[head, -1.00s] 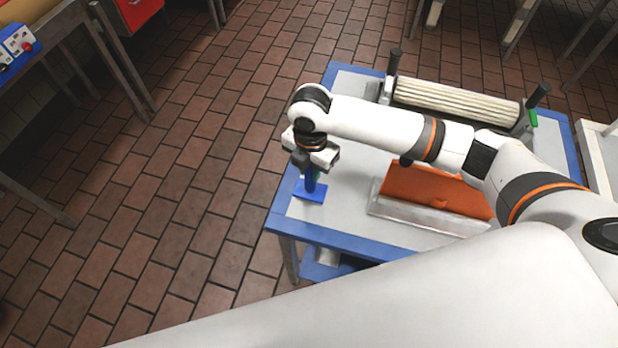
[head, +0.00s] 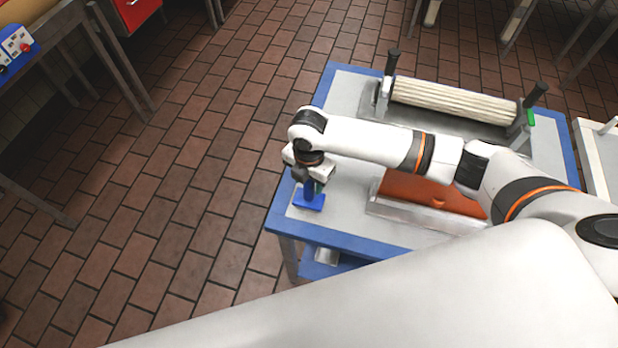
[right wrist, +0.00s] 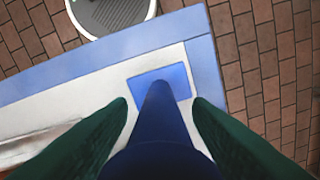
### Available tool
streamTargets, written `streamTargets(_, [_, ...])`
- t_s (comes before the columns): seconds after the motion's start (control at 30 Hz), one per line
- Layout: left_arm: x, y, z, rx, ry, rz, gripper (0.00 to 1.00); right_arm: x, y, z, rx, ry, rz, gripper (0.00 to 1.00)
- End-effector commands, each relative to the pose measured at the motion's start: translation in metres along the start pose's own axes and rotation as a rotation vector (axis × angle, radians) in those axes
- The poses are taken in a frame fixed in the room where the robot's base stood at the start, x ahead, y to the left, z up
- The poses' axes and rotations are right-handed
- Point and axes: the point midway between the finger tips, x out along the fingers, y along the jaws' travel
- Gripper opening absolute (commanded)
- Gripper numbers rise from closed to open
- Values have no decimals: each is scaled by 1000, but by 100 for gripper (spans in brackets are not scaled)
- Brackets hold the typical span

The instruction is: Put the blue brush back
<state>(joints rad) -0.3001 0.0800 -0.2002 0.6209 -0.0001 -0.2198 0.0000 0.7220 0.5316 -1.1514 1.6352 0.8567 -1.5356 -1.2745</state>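The blue brush (head: 309,201) stands upright near the left front corner of the blue-edged table (head: 345,226). Its flat blue base (right wrist: 172,76) appears over the pale table top beside the blue edge in the right wrist view. My right gripper (head: 311,184) points down over the brush. In the right wrist view its green fingers (right wrist: 160,104) are on both sides of the blue handle, with narrow gaps showing, so it looks open around the handle. The gripper hides the upper handle in the head view. My left gripper is not in view.
A pale ribbed roller (head: 455,101) with dark upright handles stands at the table's back. An orange panel with a metal front edge (head: 425,215) lies right of the brush. Brick floor (head: 180,200) is open to the left.

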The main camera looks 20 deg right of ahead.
Motion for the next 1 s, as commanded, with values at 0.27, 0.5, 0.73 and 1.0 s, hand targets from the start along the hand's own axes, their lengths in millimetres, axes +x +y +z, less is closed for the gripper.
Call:
streamTargets(0.27, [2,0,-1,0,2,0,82,-7,-1,0,-1,0,-2,46])
streamTargets(0.5, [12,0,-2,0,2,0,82,-50,-1,0,-2,1,-7,46])
streamTargets(0.73, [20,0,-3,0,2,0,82,-96,-1,0,0,2,-4,46])
streamTargets(1.0, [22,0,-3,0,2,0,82,-121,0,0,1,-1,-1,46])
